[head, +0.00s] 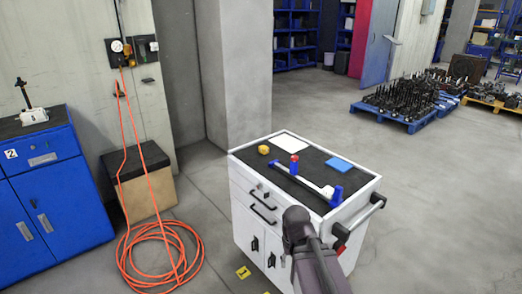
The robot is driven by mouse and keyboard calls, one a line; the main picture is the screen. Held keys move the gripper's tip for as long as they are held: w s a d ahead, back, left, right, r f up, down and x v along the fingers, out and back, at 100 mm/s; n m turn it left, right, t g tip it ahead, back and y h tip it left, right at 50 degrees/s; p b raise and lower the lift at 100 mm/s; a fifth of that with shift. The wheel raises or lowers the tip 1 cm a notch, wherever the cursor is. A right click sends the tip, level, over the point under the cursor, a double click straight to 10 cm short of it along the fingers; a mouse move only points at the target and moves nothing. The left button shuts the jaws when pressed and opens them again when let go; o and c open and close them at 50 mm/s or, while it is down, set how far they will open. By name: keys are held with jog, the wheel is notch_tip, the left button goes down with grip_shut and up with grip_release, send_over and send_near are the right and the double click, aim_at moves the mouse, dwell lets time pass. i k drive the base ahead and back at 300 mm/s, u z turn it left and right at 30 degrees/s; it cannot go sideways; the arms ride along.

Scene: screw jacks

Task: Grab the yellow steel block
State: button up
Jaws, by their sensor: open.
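A small yellow block (264,150) sits on the black top of the white cart (241,190), near its left edge. It looks chunky, and its material cannot be told at this size. No gripper can be made out in the head view. Only a dark grey part of my arm (312,262) shows, rising from the bottom edge in front of the cart. It is well apart from the yellow block in the picture.
On the cart are a white sheet (290,140), a blue pad (339,164), a red-topped blue piece (294,164) and a white bar (305,181). An orange hose (160,250) lies coiled left.

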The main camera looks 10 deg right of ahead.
aim_at(263, 149)
jog(key=i, duration=1.45)
jog(key=z, duration=0.05)
